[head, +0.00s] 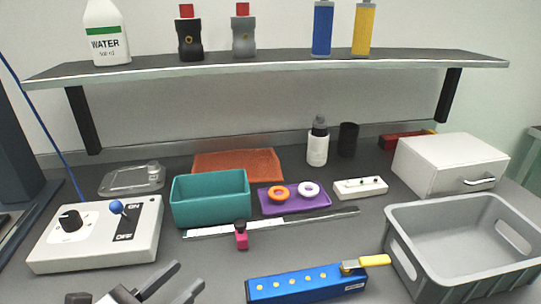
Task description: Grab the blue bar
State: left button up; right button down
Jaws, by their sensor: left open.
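A tall blue bar (322,28) stands upright on the wall shelf, right of the middle, with a yellow bar (363,28) close to its right. A long blue block (306,285) with a row of yellow dots lies on the table at the bottom, with a yellow handle-like piece at its right end. My left gripper (186,279) is at the bottom edge, left of the blue block. Its two dark fingers are apart with nothing between them. It is far below the shelf and touches neither blue thing. My right gripper does not show.
The shelf (270,67) also holds a white water bottle (104,36) and two red-capped bottles. A white switch box (97,236), teal bin (211,198), purple tray (295,206), grey crate (464,250) and white drawer box (450,164) crowd the table.

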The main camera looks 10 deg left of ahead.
aim_at(316, 284)
jog(key=k, duration=1)
